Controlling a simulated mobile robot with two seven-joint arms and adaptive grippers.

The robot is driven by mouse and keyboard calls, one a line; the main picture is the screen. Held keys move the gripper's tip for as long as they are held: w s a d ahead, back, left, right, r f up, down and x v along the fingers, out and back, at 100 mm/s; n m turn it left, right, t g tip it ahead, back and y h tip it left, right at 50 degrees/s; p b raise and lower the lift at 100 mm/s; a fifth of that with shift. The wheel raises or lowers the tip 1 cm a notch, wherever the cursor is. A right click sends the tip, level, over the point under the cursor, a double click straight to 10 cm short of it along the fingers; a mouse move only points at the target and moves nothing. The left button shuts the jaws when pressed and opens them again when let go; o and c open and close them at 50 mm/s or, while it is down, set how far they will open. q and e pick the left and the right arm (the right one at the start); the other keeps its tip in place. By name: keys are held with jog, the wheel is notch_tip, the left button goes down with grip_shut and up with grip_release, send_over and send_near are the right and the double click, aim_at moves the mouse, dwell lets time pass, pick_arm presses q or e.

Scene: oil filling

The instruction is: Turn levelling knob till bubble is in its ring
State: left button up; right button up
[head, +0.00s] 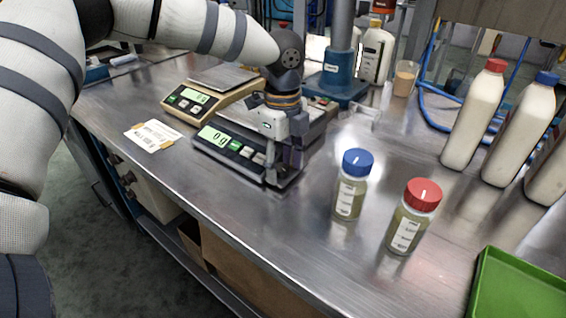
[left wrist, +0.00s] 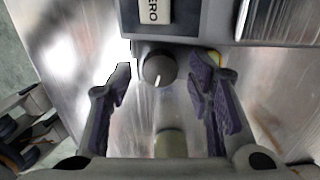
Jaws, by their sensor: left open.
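A dark round levelling knob (left wrist: 158,68) with a white mark on top sits at the edge of the black-framed scale (left wrist: 212,22). In the head view the scale (head: 225,151) shows "0 g" on a green display. My left gripper (head: 282,172) is at its front right corner, pointing down. In the left wrist view the open left gripper (left wrist: 160,80) has one purple-padded finger on each side of the knob, with gaps visible. A small yellow-green spot (left wrist: 215,57) shows beside the right finger, partly hidden; I cannot make out a bubble or ring.
A second, beige scale (head: 200,98) stands behind left. A blue-capped jar (head: 350,190) and a red-capped jar (head: 408,225) stand to the right of the gripper. A green tray (head: 478,290) is at lower right, and a paper label (head: 152,136) lies left.

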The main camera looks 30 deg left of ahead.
pick_arm(q)
grip_shut()
jog(key=shift+r, duration=0.1)
pick_arm(e)
jog(key=shift+w+r, duration=0.1)
pick_arm(q)
jog(key=shift+r+m+p, duration=0.1)
jog(key=shift+m+p, duration=0.55)
jog(key=shift+m, duration=0.85)
jog(key=shift+s+m+p, duration=0.1)
jog(key=shift+m+p, duration=0.25)
jog(key=shift+m, duration=1.75)
pick_arm(e)
jog(key=shift+w+r+t, duration=0.5)
jog(key=shift+w+r, duration=0.7)
jog(key=shift+w, duration=0.05)
pick_arm(q)
jog(key=shift+a+f, duration=0.1)
jog(key=shift+f, duration=0.1)
grip_release()
